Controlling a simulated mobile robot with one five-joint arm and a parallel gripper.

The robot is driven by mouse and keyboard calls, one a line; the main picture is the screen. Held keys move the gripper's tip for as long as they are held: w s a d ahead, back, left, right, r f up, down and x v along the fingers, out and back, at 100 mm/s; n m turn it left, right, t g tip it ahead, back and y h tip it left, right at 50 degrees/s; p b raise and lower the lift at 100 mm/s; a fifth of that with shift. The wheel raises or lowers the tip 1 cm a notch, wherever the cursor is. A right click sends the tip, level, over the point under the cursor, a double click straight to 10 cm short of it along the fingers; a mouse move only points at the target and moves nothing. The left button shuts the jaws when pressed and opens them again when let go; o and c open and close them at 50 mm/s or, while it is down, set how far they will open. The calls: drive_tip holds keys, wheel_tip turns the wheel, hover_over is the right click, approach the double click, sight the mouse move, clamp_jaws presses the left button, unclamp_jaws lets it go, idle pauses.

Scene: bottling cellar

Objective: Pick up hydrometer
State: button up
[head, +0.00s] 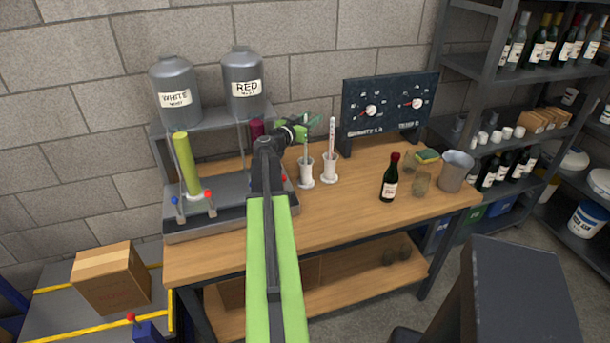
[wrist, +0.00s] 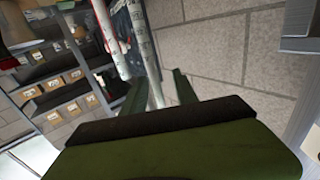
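Two slim upright stems stand in white holders on the wooden bench. The left stem, pale and apparently the hydrometer (head: 306,151), stands in the left holder (head: 306,179). The right stem (head: 332,136) is white with red and stands in the right holder (head: 330,169). My gripper (head: 312,124) is at the upper part of the left stem. In the wrist view a pale marked stem (wrist: 144,45) runs between my gripper's fingers (wrist: 158,92), with gaps visible beside it, so the gripper looks open around it. The stem with red (wrist: 109,40) is just left, outside the fingers.
A gauge panel (head: 390,104) stands behind to the right. A dark bottle (head: 389,180), a sponge (head: 428,156) and a metal bucket (head: 456,170) are on the bench's right. Two labelled tanks (head: 176,88) stand on a rack at left.

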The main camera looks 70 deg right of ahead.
drive_tip(key=shift+c, duration=0.4)
clamp_jaws()
drive_tip(key=shift+r, duration=0.1)
wheel_tip(320, 180, up, 18)
drive_tip(key=p, duration=1.8)
wheel_tip(320, 180, up, 18)
drive_tip(key=p, duration=1.7)
drive_tip(key=shift+f+p, duration=0.2)
drive_tip(key=shift+p, duration=0.2)
